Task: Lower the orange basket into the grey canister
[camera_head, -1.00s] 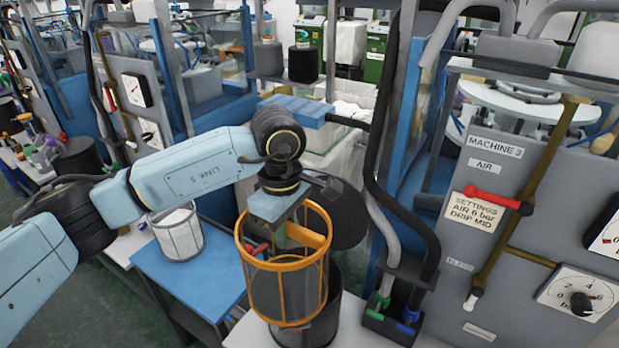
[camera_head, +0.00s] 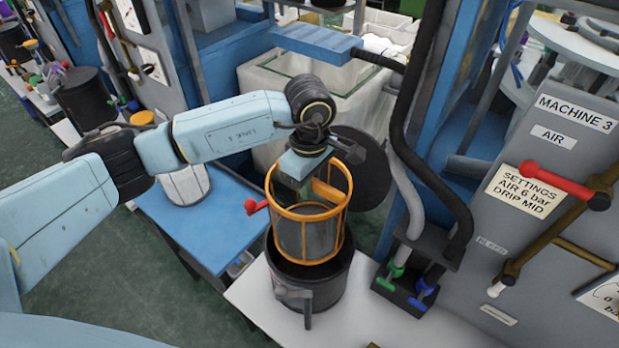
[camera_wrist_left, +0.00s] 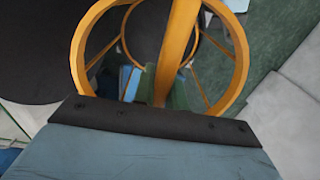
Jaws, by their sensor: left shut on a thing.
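The orange basket (camera_head: 308,212), an upright open-topped frame with dark mesh sides, hangs from my left gripper (camera_head: 306,187). The gripper is shut on the bar across its top. The dark grey canister (camera_head: 325,290) stands on a white bench below, its mouth open. The basket's bottom ring overlaps the mouth in the head view; I cannot tell if it is inside the rim. The left wrist view looks down through the orange basket (camera_wrist_left: 236,60), with the green fingertips (camera_wrist_left: 163,95) at its bar. My right gripper is not in view.
A dark round disc (camera_head: 365,165), perhaps the lid, stands behind the canister. A red-knobbed lever (camera_head: 254,206) sits left of the basket. Hoses (camera_head: 440,180) and the Machine 3 panel (camera_head: 545,220) bound the right.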

